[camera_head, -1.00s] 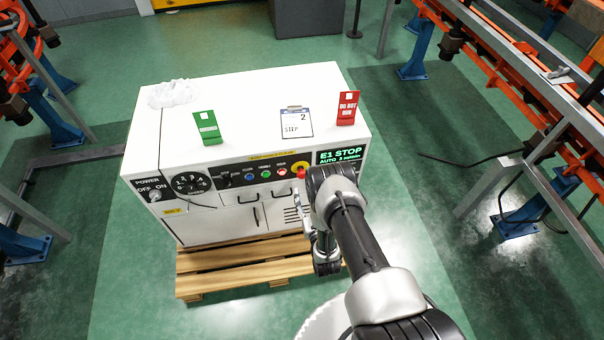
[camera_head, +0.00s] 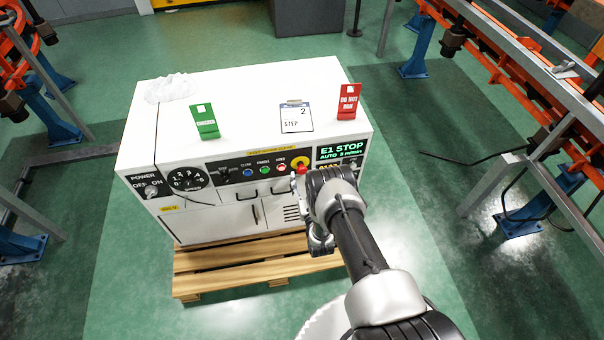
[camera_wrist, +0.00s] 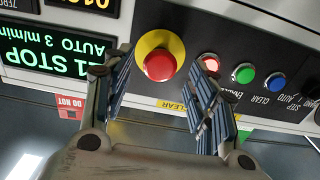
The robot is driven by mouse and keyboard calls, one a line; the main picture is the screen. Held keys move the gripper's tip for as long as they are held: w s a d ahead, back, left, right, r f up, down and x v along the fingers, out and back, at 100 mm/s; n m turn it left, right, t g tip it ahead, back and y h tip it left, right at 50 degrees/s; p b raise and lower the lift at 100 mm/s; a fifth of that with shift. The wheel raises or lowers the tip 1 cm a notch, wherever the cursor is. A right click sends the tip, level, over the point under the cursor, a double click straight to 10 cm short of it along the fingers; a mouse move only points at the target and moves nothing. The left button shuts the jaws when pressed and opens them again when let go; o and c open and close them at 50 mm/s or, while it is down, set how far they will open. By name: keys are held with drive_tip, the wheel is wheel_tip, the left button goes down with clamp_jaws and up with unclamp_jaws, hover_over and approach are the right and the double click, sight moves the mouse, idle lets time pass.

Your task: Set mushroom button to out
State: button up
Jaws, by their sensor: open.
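The red mushroom button (camera_wrist: 160,64) sits on a yellow round plate on the black control panel. In the wrist view it shows between and just beyond my gripper's fingertips (camera_wrist: 160,75). The fingers are apart, one to each side of the button, with nothing held between them. In the head view the button (camera_head: 301,170) is partly seen, with its yellow plate behind it. My gripper (camera_head: 300,185) is in front of the panel there, largely hidden by my wrist. The display (camera_head: 342,151) beside the button reads "E1 STOP AUTO 3 m/min".
Red (camera_wrist: 208,62), green (camera_wrist: 243,73) and blue (camera_wrist: 276,82) buttons sit in a row beside the mushroom button, close to one finger. A rotary dial (camera_head: 188,180) and power switch (camera_head: 151,192) are at the left. The white cabinet (camera_head: 245,105) stands on a wooden pallet (camera_head: 240,262).

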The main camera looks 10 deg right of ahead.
sight(302, 172)
drive_tip(key=shift+w+b, duration=0.6)
drive_tip(key=shift+w, duration=1.6)
drive_tip(key=shift+c, duration=0.3)
clamp_jaws()
